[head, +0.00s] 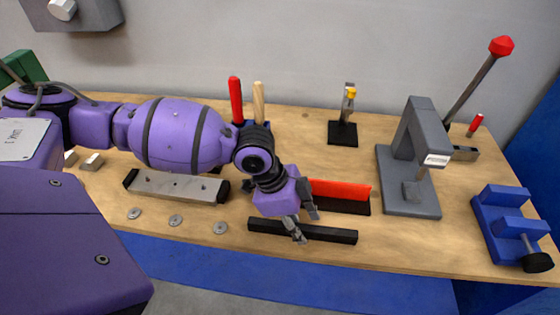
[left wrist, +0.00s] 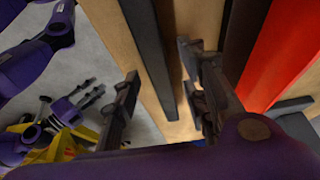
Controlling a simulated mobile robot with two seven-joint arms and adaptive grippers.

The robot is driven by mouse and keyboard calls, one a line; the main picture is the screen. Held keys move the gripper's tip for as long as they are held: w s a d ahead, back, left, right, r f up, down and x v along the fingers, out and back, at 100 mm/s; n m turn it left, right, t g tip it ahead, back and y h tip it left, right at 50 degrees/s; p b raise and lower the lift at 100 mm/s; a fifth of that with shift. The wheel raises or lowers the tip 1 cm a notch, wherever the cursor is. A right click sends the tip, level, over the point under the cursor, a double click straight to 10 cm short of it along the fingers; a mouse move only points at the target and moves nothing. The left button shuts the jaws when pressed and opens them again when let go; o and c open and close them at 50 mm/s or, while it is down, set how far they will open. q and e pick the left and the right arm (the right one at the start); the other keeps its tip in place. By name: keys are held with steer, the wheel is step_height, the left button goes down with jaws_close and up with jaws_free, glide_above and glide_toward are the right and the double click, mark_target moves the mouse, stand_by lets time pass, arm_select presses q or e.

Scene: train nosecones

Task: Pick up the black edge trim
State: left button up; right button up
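The black edge trim, a long dark bar (head: 335,235), lies along the front edge of the wooden workbench. In the left wrist view the bar (left wrist: 149,50) runs between my finger pads. In the left wrist view the gripper (left wrist: 163,98) shows a gap between each finger and the bar. Part of the bar is hidden by the fingers in the head view. My right gripper (left wrist: 85,100) shows small at lower left in the left wrist view, apparently open and empty, away from the bench.
A red strip on a black base (head: 340,189) stands just behind the trim. A grey metal bar with black ends (head: 178,187) and several washers lie left. A grey press (head: 410,170) and a blue vise (head: 510,225) stand right. Bare wood lies between trim and press.

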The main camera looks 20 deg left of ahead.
arm_select(q)
steer(key=shift+r, duration=0.1)
steer(key=c, duration=1)
jaws_close()
arm_select(e)
steer(key=shift+s+a+f, duration=0.1)
steer(key=shift+s+f, duration=0.25)
steer(key=shift+s, duration=0.15)
